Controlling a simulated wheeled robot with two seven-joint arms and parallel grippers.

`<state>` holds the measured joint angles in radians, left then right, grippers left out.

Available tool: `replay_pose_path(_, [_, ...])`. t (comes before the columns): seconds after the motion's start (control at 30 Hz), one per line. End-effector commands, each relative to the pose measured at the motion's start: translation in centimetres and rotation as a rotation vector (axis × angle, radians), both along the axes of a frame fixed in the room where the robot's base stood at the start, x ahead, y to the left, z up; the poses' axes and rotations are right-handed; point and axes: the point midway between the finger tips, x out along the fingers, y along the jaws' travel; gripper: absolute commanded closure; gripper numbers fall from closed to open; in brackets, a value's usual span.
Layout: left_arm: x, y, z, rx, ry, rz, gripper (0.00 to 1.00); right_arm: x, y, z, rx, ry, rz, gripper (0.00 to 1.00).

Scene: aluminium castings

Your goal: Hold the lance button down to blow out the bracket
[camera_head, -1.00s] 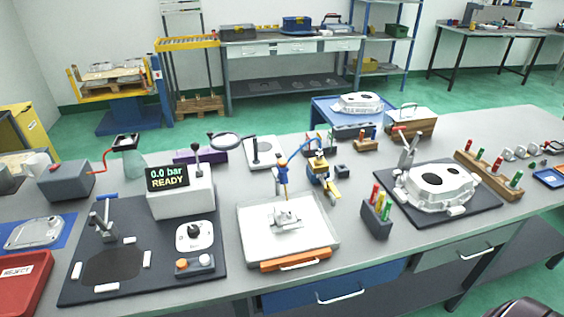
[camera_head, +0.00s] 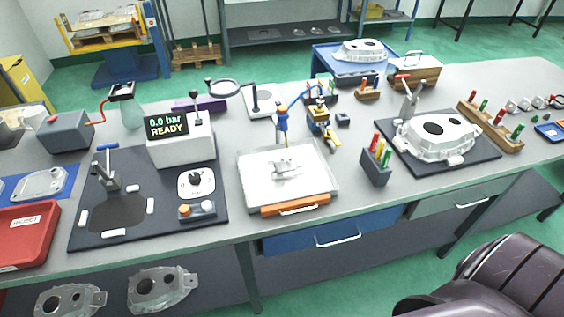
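A small light-grey cast bracket (camera_head: 285,168) sits near the middle of a shallow white tray (camera_head: 316,194) with an orange front edge and handle. The air lance (camera_head: 282,122), blue and orange, stands upright just behind the bracket. A blue hose (camera_head: 297,98) runs from it towards a yellow and blue fitting (camera_head: 319,118) at its right. The lance button is too small to make out. Neither of my grippers is in view, and nothing visible touches the lance or bracket.
A display box (camera_head: 178,140) reading "0.0 bar READY" stands left of the tray. A dark holder with coloured pens (camera_head: 375,165) and a large casting (camera_head: 437,137) on a black mat are at the right. A red tray (camera_head: 25,232) is at the left. A dark rounded shape fills the lower right corner.

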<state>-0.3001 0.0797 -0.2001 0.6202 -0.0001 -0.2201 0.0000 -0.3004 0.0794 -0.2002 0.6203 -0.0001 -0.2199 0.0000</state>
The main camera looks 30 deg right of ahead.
Motion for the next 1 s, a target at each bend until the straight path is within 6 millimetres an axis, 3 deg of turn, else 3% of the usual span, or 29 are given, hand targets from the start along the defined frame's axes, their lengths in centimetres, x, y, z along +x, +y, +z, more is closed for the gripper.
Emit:
replay_pose_path(0.27, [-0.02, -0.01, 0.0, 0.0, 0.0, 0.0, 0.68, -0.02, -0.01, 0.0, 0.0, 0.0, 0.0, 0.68])
replay_pose_path(0.53, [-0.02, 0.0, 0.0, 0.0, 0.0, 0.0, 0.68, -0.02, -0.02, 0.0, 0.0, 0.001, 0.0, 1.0])
replay_pose_path(1.0, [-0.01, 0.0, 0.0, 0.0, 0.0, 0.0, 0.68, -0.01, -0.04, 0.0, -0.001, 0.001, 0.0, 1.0])
